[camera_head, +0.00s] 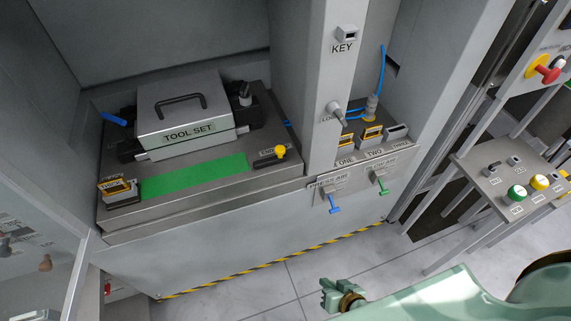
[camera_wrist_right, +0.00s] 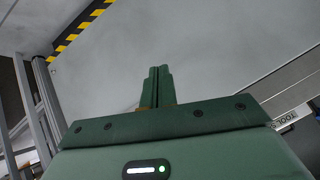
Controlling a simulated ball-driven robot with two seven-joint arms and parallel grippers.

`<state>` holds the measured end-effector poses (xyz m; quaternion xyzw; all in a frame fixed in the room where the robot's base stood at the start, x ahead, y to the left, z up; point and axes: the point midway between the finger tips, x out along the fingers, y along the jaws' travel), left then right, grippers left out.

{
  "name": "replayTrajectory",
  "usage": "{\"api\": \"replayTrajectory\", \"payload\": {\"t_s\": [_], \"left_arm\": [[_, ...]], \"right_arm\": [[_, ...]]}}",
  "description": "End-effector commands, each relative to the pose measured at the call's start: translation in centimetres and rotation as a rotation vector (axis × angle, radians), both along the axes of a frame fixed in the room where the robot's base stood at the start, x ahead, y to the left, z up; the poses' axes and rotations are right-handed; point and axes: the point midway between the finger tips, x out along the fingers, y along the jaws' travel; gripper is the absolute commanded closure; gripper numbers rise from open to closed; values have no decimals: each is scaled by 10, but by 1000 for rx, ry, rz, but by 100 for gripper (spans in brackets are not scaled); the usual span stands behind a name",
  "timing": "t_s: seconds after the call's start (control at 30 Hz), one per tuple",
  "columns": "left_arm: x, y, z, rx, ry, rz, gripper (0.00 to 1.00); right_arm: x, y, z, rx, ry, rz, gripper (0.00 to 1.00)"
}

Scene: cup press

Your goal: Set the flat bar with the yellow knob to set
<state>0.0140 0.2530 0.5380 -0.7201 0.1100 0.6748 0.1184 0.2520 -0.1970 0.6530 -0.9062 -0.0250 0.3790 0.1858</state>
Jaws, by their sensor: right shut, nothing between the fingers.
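The flat bar with the yellow knob (camera_head: 280,151) is a short dark bar on the front right of the press bed, beside the end of the green strip. Its label is partly hidden and too small to read fully. My right gripper (camera_head: 327,294) is at the bottom of the head view, in front of the press and well apart from the bar. In the right wrist view its two green fingers (camera_wrist_right: 159,87) are together with nothing between them. The bar does not show clearly in the wrist view. My left gripper is not in view.
A grey TOOL SET block (camera_head: 181,110) with a handle sits on the bed. Right of the bar stand a grey post (camera_head: 318,90), a blue T-handle (camera_head: 334,206) and a green T-handle (camera_head: 381,186). A button panel (camera_head: 505,185) is further right. The floor before the press is clear.

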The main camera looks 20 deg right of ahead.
Motion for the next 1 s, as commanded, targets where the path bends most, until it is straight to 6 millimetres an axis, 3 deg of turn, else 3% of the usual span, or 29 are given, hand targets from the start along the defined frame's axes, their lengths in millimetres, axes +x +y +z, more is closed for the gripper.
{"api": "replayTrajectory", "payload": {"t_s": [0.03,0.13,0.2,0.33,0.4,0.5,0.83,1.0], "left_arm": [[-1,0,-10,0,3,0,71],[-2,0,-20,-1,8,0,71],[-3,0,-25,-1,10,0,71],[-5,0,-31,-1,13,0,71],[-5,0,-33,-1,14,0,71],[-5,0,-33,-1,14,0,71],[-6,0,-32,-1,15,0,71],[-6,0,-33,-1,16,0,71]], "right_arm": [[36,11,31,128,-118,-84,100],[90,27,113,445,-326,-266,100],[112,33,166,671,-425,-379,100],[126,34,230,975,-505,-524,100],[127,33,246,1065,-517,-565,100],[128,33,256,1115,-522,-590,100],[131,33,257,1115,-523,-591,100],[149,33,257,1114,-524,-590,100]]}}
